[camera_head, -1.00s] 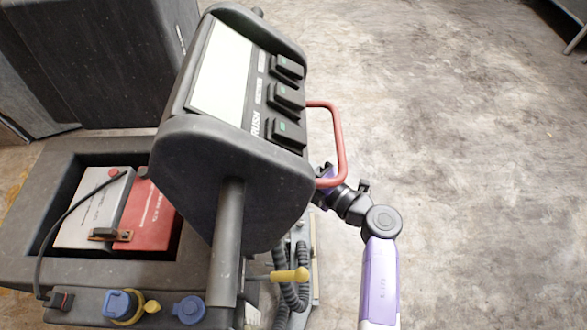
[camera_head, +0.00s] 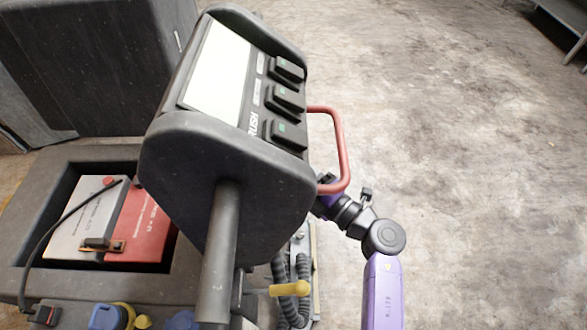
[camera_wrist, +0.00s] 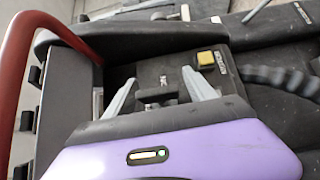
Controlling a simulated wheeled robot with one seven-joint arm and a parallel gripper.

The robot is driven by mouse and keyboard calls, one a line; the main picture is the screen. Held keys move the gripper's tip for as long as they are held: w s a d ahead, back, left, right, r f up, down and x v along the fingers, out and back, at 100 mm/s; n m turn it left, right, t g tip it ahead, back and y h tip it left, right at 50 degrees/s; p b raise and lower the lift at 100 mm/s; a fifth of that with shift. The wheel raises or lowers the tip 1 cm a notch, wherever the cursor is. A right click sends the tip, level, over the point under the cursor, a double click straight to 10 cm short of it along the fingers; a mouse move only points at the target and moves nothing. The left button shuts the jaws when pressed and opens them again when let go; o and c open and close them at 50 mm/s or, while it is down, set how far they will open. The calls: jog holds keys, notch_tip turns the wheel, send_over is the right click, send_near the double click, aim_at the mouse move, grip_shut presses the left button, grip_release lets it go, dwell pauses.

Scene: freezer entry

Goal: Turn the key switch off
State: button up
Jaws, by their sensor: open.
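The key switch (camera_wrist: 156,95) is a dark, T-shaped handle on a black panel in the wrist view. My gripper (camera_wrist: 158,77) is open, with one pale finger on each side of the handle. I cannot tell whether either finger touches it. In the head view, the console (camera_head: 225,170) hides my fingers and the key switch. Only my wrist and purple arm show, to the right of the console, beside its red handle bar (camera_head: 343,150).
A yellow button (camera_wrist: 208,60) with a label sits on the panel beyond the right finger. The red bar (camera_wrist: 18,75) curves along the left in the wrist view. A yellow lever (camera_head: 290,288) and coiled cable lie below the console.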

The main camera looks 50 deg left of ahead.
jog(key=d, duration=0.7)
jog(key=shift+w+d+p, duration=0.3)
jog(key=shift+d+p, duration=0.1)
jog(key=shift+f, duration=0.1)
jog(key=s+d+r+m+t+h+p, duration=0.1)
jog(key=s+d+r+m+t+h, duration=0.15)
jog(key=d+m+t, duration=0.55)
jog(key=s+d+r+m+t+h+p, duration=0.25)
jog(key=s+d+m+t, duration=0.2)
jog(key=d+m, duration=0.5)
jog(key=s+d+r+m+t+h+p, duration=0.1)
jog(key=s+d+r+m+t+h, duration=0.15)
jog(key=d+m+t, duration=0.65)
jog(key=s+d+r+m+g+h+p, duration=0.1)
jog(key=s+d+r+m+g+h, duration=0.1)
jog(key=s+d+m+h, duration=0.3)
jog(key=s+d+r+m+g+h+p, duration=0.1)
jog(key=s+d+r+m+g+h, duration=0.2)
jog(key=s+d, duration=0.7)
jog(key=d+m+h, duration=0.2)
jog(key=shift+d+h, duration=0.3)
jog(key=shift+h, duration=0.05)
